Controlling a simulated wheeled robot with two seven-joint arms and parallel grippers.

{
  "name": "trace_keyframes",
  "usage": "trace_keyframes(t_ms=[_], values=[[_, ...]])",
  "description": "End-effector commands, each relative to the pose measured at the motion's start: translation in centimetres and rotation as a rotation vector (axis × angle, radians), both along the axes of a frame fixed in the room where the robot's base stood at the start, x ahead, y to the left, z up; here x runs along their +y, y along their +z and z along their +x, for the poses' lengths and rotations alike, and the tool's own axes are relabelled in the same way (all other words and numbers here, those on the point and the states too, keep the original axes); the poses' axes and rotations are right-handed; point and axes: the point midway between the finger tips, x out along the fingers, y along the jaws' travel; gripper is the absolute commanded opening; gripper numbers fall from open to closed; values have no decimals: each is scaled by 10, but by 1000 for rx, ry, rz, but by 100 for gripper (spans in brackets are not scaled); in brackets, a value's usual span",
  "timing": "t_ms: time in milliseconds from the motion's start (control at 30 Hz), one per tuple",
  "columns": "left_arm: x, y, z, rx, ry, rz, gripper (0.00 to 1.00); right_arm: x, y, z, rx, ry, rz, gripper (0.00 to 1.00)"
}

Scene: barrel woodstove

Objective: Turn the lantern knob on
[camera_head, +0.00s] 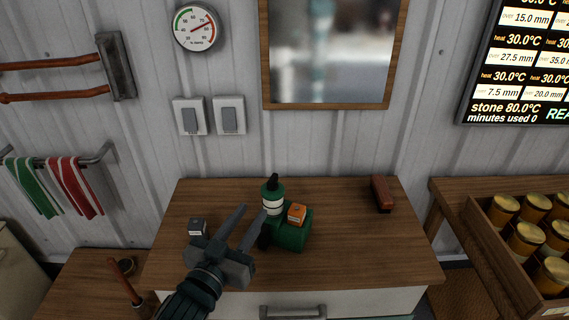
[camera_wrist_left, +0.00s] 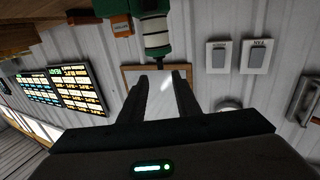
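A green lantern-like item (camera_head: 272,203) with a white band and black top stands on the wooden cabinet top (camera_head: 340,250). It also shows upside down in the left wrist view (camera_wrist_left: 156,42), beyond the fingertips. A green box-shaped body (camera_head: 292,236) sits against it. A dark round part (camera_head: 264,242) at its left side may be the knob, but I cannot tell for sure. My left gripper (camera_head: 252,213) is open and empty, just left of the lantern, its fingers pointing towards the wall. In the left wrist view the fingers (camera_wrist_left: 160,84) are apart with nothing between them. My right gripper is not in view.
An orange box (camera_head: 297,213) sits on the green body. A red-brown block (camera_head: 382,193) lies at the back right. Jars (camera_head: 525,240) stand in a crate farther right.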

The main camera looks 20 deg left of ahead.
Motion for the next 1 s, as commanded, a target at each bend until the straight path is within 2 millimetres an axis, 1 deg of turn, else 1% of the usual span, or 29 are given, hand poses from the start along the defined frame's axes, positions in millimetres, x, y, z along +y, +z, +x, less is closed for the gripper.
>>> trace_keyframes(t_ms=[167, 400, 567, 767, 1000], values=[[0, 0, 0, 1, 0, 0, 30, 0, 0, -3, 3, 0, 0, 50], [0, 0, 1, 0, 0, 0, 30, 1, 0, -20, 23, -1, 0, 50], [-1, 0, 6, 0, 0, 0, 30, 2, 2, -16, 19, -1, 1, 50], [-3, 2, 27, 0, 0, 2, 30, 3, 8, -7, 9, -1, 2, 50], [-7, 2, 67, 0, 1, 2, 30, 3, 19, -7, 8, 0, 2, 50]])
